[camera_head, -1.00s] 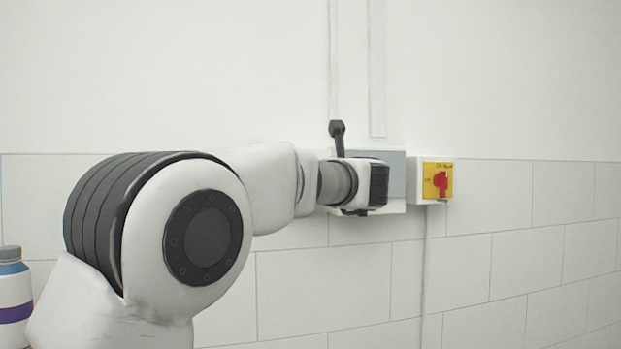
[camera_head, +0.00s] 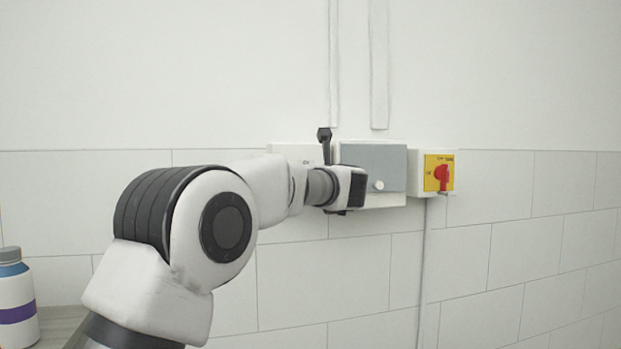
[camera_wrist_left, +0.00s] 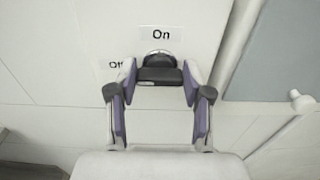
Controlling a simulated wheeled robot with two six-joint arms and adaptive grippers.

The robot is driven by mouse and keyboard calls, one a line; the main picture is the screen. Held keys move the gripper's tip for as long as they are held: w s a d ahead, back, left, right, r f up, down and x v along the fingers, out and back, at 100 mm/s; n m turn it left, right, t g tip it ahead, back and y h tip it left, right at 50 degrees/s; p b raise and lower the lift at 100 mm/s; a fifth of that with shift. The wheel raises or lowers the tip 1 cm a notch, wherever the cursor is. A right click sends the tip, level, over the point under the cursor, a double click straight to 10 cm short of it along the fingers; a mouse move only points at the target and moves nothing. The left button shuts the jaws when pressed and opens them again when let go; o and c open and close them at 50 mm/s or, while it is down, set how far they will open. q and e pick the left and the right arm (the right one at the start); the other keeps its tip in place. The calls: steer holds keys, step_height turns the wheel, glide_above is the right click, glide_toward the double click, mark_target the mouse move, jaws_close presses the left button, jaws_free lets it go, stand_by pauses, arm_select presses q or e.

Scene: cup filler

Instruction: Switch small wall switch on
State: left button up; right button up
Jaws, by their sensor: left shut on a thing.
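The small wall switch has a dark knob (camera_wrist_left: 160,74) on a round grey base, seen in the left wrist view. A label "On" (camera_wrist_left: 161,34) is above it and a label "Off" (camera_wrist_left: 116,66) is to its left, partly behind a finger. My left gripper (camera_wrist_left: 159,84) is shut on the knob, one finger on each side. In the head view, the white switch box (camera_head: 298,152) shows behind my left wrist, which hides the knob and fingertips. My right gripper is not in view.
A grey-fronted box (camera_head: 373,165) with a small white knob is right of the switch. Further right is a yellow plate with a red rotary switch (camera_head: 442,177). A white bottle (camera_head: 15,298) stands at lower left. The tiled wall to the right is clear.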

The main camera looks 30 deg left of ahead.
arm_select(q)
steer(key=shift+m, duration=0.3)
steer(key=m, duration=1.7)
steer(key=shift+w+d+f, duration=0.15)
steer(key=shift+f, duration=0.05)
steer(key=shift+m, duration=0.3)
steer(key=o, duration=1.1)
steer(key=shift+o, duration=0.3)
steer(key=shift+w, duration=0.1)
steer(key=shift+f, duration=0.1)
